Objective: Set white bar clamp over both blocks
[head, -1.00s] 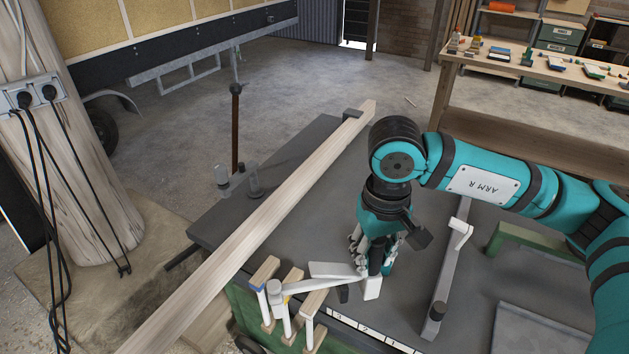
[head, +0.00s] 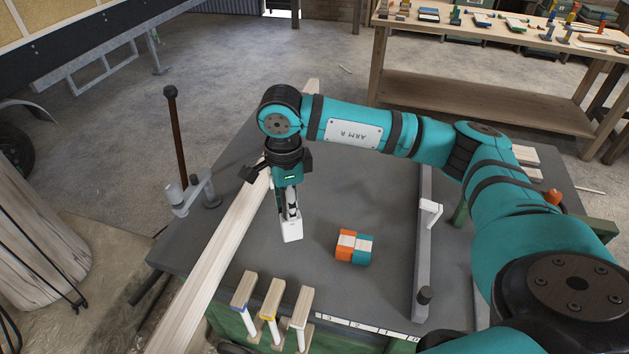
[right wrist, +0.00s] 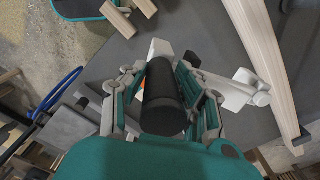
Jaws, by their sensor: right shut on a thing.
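The two blocks, an orange one (head: 345,252) and a teal one (head: 362,256) with pale parts, stand side by side on the grey bench top. My right gripper (head: 289,200) is shut on the white bar clamp (head: 291,230) and holds it to the left of the blocks, apart from them. In the right wrist view the fingers close around the clamp's black handle (right wrist: 163,100). White clamp parts (right wrist: 240,92) show to the right of the fingers. The fingers and handle hide much of the clamp, and its jaw opening cannot be made out. My left gripper is not in view.
A long wooden beam (head: 225,240) crosses the bench's left side. Wooden holders (head: 270,302) stand at the near edge. A grey bar clamp (head: 423,240) lies right of the blocks. Bare bench top (head: 345,205) lies beyond the blocks.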

